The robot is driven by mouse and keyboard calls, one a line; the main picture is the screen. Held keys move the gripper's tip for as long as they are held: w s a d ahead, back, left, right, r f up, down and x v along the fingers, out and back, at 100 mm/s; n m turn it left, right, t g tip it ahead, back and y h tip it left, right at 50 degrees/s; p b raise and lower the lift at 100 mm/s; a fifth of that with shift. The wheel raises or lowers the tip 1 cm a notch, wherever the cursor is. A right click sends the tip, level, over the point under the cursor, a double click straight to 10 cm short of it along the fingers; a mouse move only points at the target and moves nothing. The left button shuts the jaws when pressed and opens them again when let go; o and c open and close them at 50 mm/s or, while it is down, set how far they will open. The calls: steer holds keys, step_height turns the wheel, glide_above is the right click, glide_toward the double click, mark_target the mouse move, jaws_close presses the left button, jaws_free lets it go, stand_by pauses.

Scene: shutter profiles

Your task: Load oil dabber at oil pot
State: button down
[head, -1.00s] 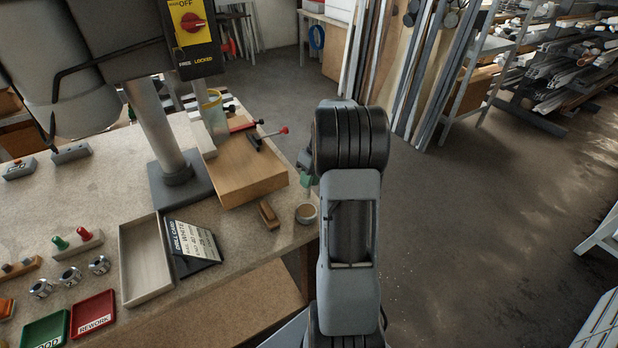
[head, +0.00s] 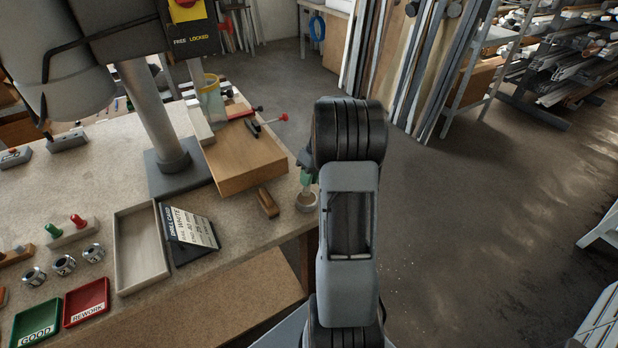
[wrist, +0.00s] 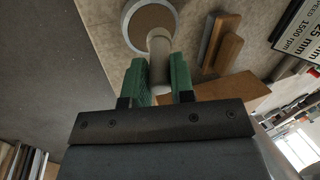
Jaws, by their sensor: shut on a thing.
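The oil pot (head: 306,204), a small round cup with a pale rim and brown inside, stands at the bench's right edge. It also shows at the top of the wrist view (wrist: 151,22). My gripper (wrist: 160,80), with green fingers, is shut on the pale, rod-like oil dabber (wrist: 158,50). The dabber overlaps the pot's rim in the wrist view; I cannot tell whether its tip touches the inside. In the head view my gripper (head: 307,177) is close by the pot, partly hidden by my arm.
A drill card (head: 190,234), an empty tray (head: 141,250) and a drill stand with a wooden board (head: 245,160) are further left. Open floor lies right of the bench.

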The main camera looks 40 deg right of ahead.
steer(key=shift+f+b, duration=0.55)
steer(key=shift+f, duration=0.15)
stand_by(1.7)
steer(key=shift+r, duration=0.1)
steer(key=shift+r+p, duration=2.45)
steer(key=shift+r, duration=1.05)
steer(key=shift+a+f, duration=0.1)
